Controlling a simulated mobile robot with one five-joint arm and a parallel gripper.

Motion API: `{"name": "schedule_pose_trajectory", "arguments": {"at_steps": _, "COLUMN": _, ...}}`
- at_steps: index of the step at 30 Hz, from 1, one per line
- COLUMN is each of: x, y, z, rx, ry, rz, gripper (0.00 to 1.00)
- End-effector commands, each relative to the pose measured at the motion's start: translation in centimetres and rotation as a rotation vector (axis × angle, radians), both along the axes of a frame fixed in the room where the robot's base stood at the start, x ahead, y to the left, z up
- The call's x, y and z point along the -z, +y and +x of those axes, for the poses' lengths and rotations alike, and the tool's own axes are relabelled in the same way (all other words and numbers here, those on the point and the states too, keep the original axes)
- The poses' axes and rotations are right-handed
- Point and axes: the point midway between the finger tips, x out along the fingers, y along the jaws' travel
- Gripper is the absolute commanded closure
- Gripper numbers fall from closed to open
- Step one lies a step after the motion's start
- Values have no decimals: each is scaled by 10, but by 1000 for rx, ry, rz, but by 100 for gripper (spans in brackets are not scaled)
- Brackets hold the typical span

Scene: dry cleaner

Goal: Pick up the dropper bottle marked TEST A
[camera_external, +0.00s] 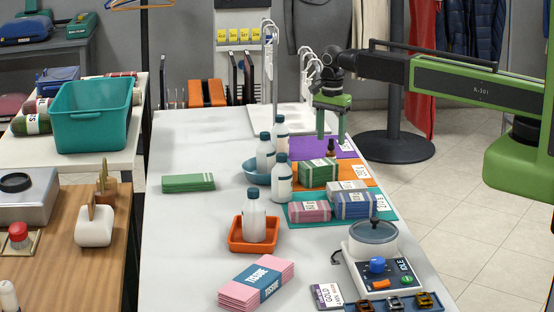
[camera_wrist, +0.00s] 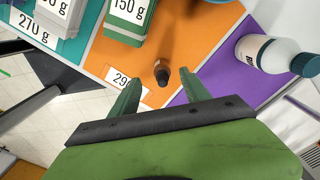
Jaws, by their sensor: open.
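A small brown dropper bottle with a dark top (camera_external: 331,148) stands on the counter behind the green block. It also shows in the wrist view (camera_wrist: 161,72) on the orange mat, near the purple mat's edge. No TEST A marking can be read on it. My gripper (camera_external: 331,137) is open and empty, pointing down above the bottle. In the wrist view, the bottle appears in the gap between the two green fingers (camera_wrist: 160,84), near their tips. I cannot tell how far the tips are above it.
A green block (camera_external: 318,176) marked 150 g stands close by on the orange mat (camera_external: 362,172). Several white bottles (camera_external: 281,180) stand left of it. Blue and pink blocks sit on a teal mat (camera_external: 295,222). The purple mat (camera_external: 346,154) is partly bare.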

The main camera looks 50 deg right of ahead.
Motion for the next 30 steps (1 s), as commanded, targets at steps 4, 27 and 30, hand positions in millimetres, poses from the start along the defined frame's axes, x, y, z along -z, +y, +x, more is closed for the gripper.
{"name": "schedule_pose_trajectory", "arguments": {"at_steps": 4, "x": 23, "y": 0, "z": 0, "rx": 0, "ry": 0, "rz": 0, "gripper": 45}}
{"name": "schedule_pose_trajectory", "arguments": {"at_steps": 27, "x": 71, "y": -6, "z": 3, "rx": 0, "ry": 0, "rz": 0, "gripper": 46}}
{"name": "schedule_pose_trajectory", "arguments": {"at_steps": 30, "x": 71, "y": -6, "z": 3, "rx": 0, "ry": 0, "rz": 0, "gripper": 60}}
